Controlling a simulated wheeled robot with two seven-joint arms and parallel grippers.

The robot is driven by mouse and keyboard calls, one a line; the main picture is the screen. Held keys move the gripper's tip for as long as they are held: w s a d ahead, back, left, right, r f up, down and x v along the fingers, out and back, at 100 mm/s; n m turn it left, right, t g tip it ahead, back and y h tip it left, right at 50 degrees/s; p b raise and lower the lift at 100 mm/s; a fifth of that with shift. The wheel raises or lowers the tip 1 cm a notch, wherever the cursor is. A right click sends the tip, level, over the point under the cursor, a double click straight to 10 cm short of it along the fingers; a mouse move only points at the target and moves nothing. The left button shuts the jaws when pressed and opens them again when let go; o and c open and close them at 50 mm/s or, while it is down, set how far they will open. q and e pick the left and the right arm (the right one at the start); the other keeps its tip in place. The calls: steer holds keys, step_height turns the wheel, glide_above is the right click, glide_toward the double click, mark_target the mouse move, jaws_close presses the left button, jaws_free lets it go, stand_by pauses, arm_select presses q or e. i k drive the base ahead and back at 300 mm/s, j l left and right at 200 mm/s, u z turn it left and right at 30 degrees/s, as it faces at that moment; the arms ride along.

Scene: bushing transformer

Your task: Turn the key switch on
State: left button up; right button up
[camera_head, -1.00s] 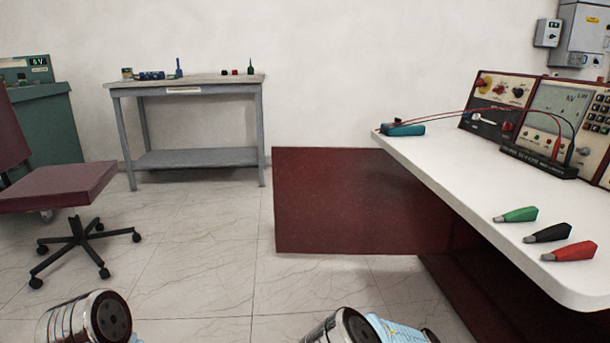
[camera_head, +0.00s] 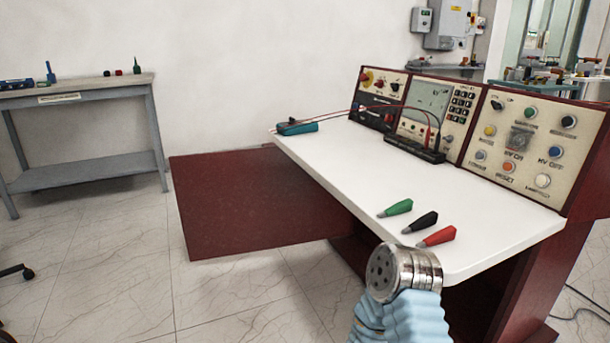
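The control console stands along the back of the white desk (camera_head: 400,175). Its left panel (camera_head: 383,95) has a red-and-yellow button (camera_head: 367,76) and a dark knob. Its middle panel (camera_head: 425,98) has a display and keypad. Its right panel (camera_head: 545,125) has several coloured buttons and knobs. I cannot tell which control is the key switch; the labels are too small. A metal wrist end of one of my arms, with a blue sleeve, shows in front of the desk's near edge, apart from the console. No gripper fingers are visible.
Green (camera_head: 397,208), black (camera_head: 421,222) and red (camera_head: 437,236) clips lie near the desk's front. A teal device (camera_head: 297,128) with leads sits at its far left corner. A dark red panel (camera_head: 240,200) stands left of the desk.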

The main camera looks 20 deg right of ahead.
mark_target(495, 105)
steer(key=z, duration=1.55)
